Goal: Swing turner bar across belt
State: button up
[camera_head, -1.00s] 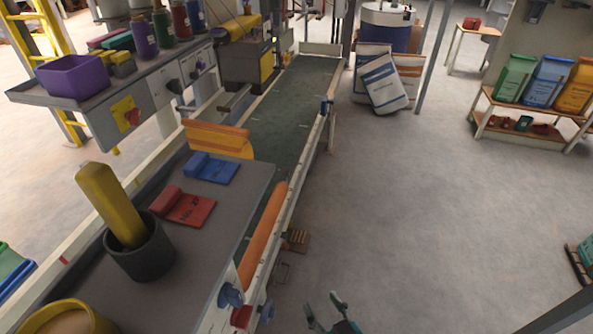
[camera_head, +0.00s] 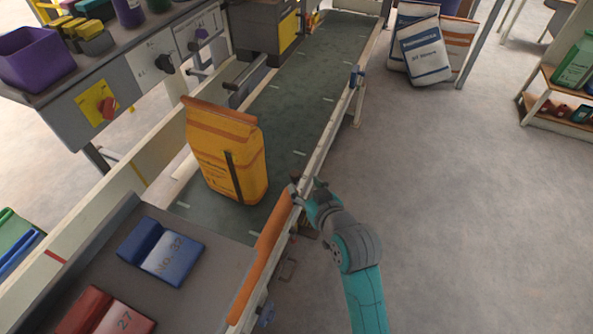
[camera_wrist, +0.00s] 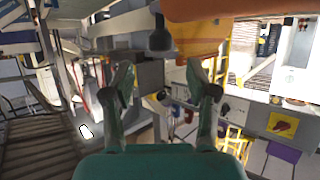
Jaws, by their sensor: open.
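The green belt (camera_head: 305,95) runs away from me between pale side rails. A grey bar (camera_head: 246,72) lies at the belt's left edge, beside the grey cabinet; I cannot tell for sure that it is the turner bar. A yellow-orange sack (camera_head: 222,150) stands upright on the near belt, with a dark upright strip on its front. My gripper (camera_head: 300,187) is at the right rail, right of the sack. In the wrist view my gripper (camera_wrist: 160,90) is open, with nothing held between its fingers. A dark knob-like part (camera_wrist: 160,36) shows beyond them; what it belongs to is unclear.
A control panel (camera_head: 135,85) stands left. White sacks (camera_head: 425,52) stand beyond the belt.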

aim_at(297, 177)
jog(key=x, duration=0.7)
jog(key=shift+w+a+f, duration=0.1)
jog(key=shift+w+f, duration=0.1)
jog(key=shift+w, duration=0.1)
grip_shut()
